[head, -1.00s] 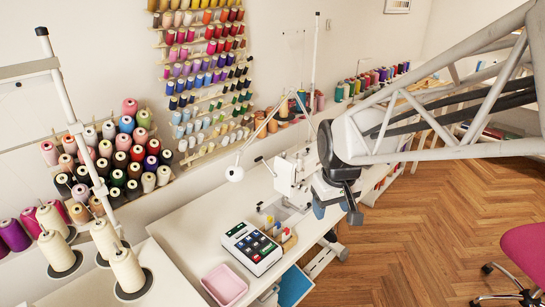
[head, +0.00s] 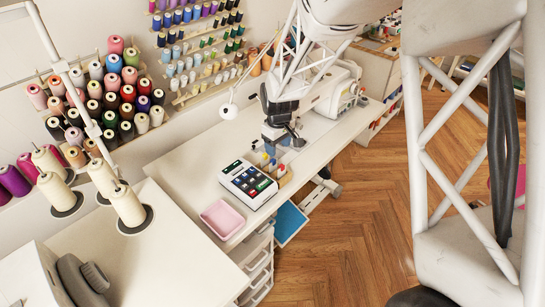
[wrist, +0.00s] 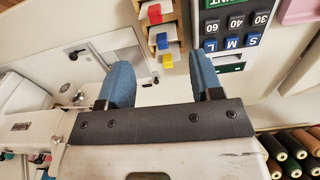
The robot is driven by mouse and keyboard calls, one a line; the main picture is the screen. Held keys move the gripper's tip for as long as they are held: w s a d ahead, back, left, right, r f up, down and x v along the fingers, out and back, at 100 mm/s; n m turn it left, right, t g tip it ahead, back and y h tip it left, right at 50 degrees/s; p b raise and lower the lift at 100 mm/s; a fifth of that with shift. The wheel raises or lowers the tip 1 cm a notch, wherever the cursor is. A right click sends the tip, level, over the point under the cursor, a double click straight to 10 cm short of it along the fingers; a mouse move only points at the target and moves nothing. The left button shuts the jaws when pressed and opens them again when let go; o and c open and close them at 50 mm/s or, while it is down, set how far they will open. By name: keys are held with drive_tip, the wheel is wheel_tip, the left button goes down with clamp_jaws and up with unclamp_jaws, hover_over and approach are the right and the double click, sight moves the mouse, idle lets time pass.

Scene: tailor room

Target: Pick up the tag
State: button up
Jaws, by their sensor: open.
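A wooden holder (head: 284,178) stands against the right side of a keypad device on the white table. Small pale pieces with coloured ends rise from it. In the wrist view the holder (wrist: 152,38) shows pieces with a red end (wrist: 154,14), a yellow end (wrist: 167,61) and a blue end (wrist: 162,41); these look like tags, but I cannot tell which one is meant. My gripper (head: 284,143) is above the table just behind the holder. In the wrist view its blue fingers (wrist: 162,72) are apart with nothing between them, and the holder shows beyond the gap.
The keypad device (head: 246,184) is close to the holder. A pink tray (head: 222,219) lies in front of it. A white sewing machine (head: 338,90) stands behind and right of my gripper. Thread cones (head: 125,205) stand at left. The table's back left is clear.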

sight(273, 164)
drive_tip(key=shift+w+a+f+n, duration=0.1)
drive_tip(key=shift+w+a+f, duration=0.2)
drive_tip(key=shift+f, duration=0.2)
drive_tip(key=shift+w+a+f+n, duration=0.15)
drive_tip(key=shift+w+f, duration=0.1)
drive_tip(key=shift+f, duration=0.3)
drive_tip(key=shift+w+a+f+n, duration=0.1)
drive_tip(key=shift+w+a+f, duration=0.2)
drive_tip(key=shift+f, duration=0.2)
drive_tip(key=shift+f, duration=1.3)
drive_tip(key=shift+f, duration=2.6)
drive_tip(key=c, duration=0.7)
drive_tip(key=shift+o, duration=0.2)
